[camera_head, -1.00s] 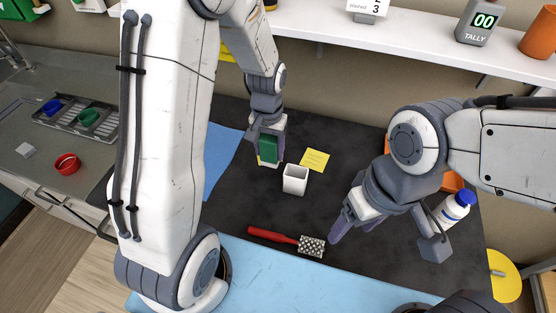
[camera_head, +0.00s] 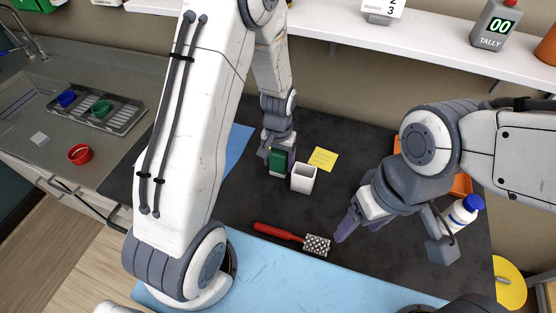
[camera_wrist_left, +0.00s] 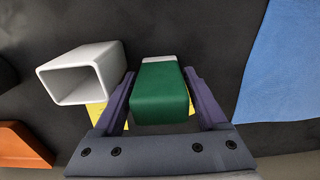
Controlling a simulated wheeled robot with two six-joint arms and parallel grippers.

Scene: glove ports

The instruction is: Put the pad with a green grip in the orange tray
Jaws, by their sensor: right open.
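The pad with a green grip (camera_head: 277,160) is between the fingers of my left gripper (camera_head: 276,156), just left of a white square cup. In the left wrist view, the green grip (camera_wrist_left: 160,95) fills the space between the purple fingers, with a pale strip at its far end. My left gripper is shut on it. I cannot tell whether the pad touches the mat. The orange tray (camera_head: 461,184) is at the right, mostly hidden behind my right arm. My right gripper (camera_head: 361,226) is open and empty above the mat, right of the brush.
The white cup (camera_head: 303,179) stands close beside the pad. A yellow note (camera_head: 323,158), a red-handled brush (camera_head: 290,235) and a white bottle with a blue cap (camera_head: 461,213) are on the dark mat. A shelf (camera_head: 330,38) runs along the back.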

